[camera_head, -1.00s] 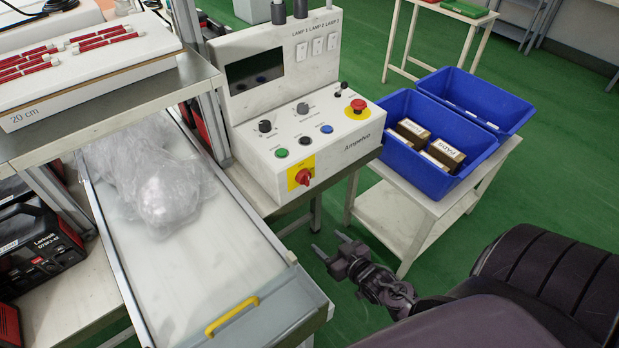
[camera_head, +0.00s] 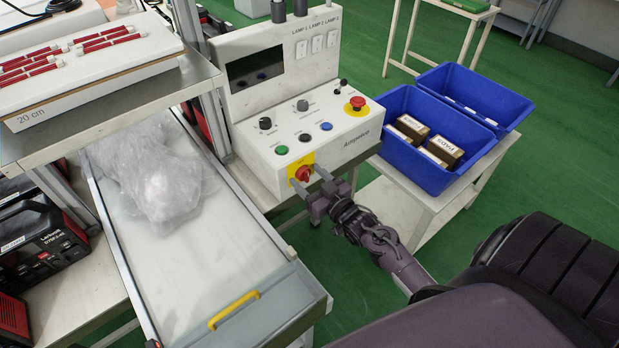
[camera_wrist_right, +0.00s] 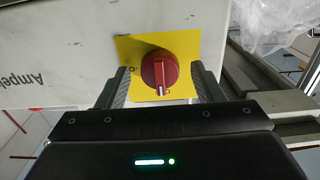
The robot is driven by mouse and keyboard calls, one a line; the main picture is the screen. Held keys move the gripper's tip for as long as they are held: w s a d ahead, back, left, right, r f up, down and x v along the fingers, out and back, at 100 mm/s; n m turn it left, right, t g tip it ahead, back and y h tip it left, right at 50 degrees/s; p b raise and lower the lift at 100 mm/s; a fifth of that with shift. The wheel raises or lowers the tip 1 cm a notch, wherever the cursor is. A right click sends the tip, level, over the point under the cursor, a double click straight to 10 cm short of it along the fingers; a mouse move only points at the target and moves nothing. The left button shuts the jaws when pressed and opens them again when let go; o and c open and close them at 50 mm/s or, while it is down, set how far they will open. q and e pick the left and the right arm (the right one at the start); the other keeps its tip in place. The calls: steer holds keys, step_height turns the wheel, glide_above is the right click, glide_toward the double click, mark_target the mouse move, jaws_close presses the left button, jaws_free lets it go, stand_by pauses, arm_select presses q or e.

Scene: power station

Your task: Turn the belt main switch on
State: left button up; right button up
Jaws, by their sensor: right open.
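The belt main switch (camera_head: 303,173) is a red rotary knob on a yellow plate, low on the front of the white control box (camera_head: 335,143). In the right wrist view the red knob (camera_wrist_right: 159,72) sits between the two fingers, with its white mark pointing toward the gripper's palm. My right gripper (camera_head: 312,183) is open, with its fingertips at the yellow plate, one on either side of the knob. In the wrist view the gripper (camera_wrist_right: 160,85) shows a gap on both sides of the knob. My left gripper is not in view.
A red emergency button (camera_head: 357,103) and several coloured buttons and dark knobs are on the box top. A blue bin (camera_head: 425,170) with boxes stands at its right. A conveyor (camera_head: 215,250) with a plastic-wrapped item (camera_head: 155,185) is at its left.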

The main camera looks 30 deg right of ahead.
steer(key=c, duration=1)
steer(key=m+p, duration=0.2)
steer(key=m, duration=0.1)
steer(key=shift+r+m, duration=0.1)
steer(key=shift+m, duration=0.3)
steer(key=m+p, duration=0.2)
steer(key=m, duration=0.3)
steer(key=shift+p, duration=0.35)
steer(key=m+p, duration=0.2)
steer(key=m, duration=0.3)
steer(key=shift+m, duration=0.4)
steer(key=shift+m+p, duration=0.65)
steer(key=shift+m, duration=0.95)
